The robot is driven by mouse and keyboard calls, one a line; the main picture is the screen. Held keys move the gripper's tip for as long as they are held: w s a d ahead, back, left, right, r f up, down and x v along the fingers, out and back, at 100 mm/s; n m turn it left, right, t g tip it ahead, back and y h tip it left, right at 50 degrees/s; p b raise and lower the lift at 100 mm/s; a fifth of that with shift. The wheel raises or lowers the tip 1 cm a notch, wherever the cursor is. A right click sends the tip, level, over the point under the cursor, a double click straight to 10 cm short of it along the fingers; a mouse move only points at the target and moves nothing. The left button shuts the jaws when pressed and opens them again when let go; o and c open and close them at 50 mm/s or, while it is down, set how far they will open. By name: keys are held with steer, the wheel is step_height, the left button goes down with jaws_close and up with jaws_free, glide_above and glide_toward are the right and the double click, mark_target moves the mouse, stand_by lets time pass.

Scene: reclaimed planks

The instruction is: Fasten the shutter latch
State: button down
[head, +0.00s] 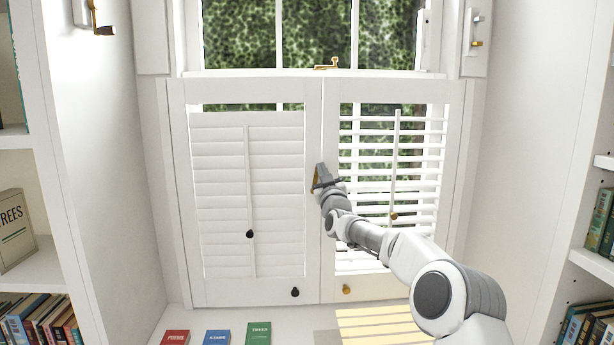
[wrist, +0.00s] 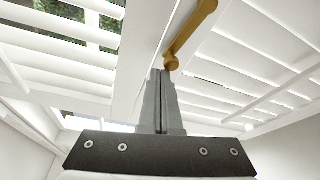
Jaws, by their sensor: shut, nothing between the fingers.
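The window has two white shutter panels: the left panel (head: 218,290) has its louvers closed, and the right panel (head: 453,190) has them tilted open. The brass shutter latch (wrist: 190,35) shows in the wrist view as a bar lying at a slant over the white frame where the panels meet. In the head view only a bit of brass (head: 315,179) shows beside my gripper (head: 322,176), which hides the rest. My gripper (wrist: 161,76) is shut and empty, its fingertips close to the latch's near end. I cannot tell whether they touch it.
A brass sash lock (head: 327,63) sits on the window rail above. A dark knob (head: 295,292) and a brass knob (head: 346,289) are low on the panels. Several books, including a green one (head: 258,333), lie on the sill. Bookshelves flank both sides.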

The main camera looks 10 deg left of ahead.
steer(key=w+d+f+m+h+b, duration=0.1)
steer(key=d+f+m+h+b, duration=0.3)
steer(key=m, duration=1.2)
step_height(320, 180, down, 2)
steer(key=d+h, duration=0.1)
steer(key=h, duration=0.2)
steer(key=shift+w+d+m, duration=0.25)
steer(key=shift+w+m, duration=0.05)
steer(key=shift+m, duration=0.1)
stand_by(0.5)
step_height(320, 180, up, 4)
steer(key=d, duration=0.2)
steer(key=f+b+v, duration=0.1)
steer(key=v, duration=0.8)
steer(key=shift+d+f, duration=0.25)
steer(key=shift+d, duration=0.15)
steer(key=shift+s, duration=0.1)
